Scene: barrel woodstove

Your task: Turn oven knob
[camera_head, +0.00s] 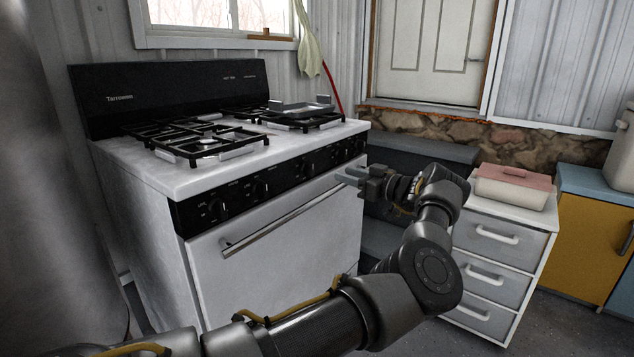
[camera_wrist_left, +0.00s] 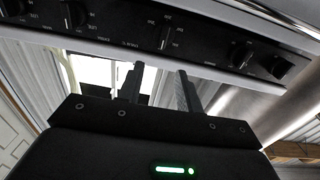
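The white stove (camera_head: 150,205) has a black front panel with several dark knobs, among them one at the left end (camera_head: 217,208) and one near the middle (camera_head: 309,167). My left gripper (camera_head: 347,177) is in front of the stove's right part, just below the panel. In the left wrist view its two fingers (camera_wrist_left: 160,92) are apart with nothing between them. A centre knob (camera_wrist_left: 166,37) lies ahead of the gap, clear of the fingertips. Another knob (camera_wrist_left: 241,54) is to its right. My right gripper is not in view.
The oven door handle (camera_head: 285,222) runs across the stove front, left of my gripper. A white drawer cabinet (camera_head: 500,245) with a pink-lidded dish (camera_head: 513,184) stands to the right.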

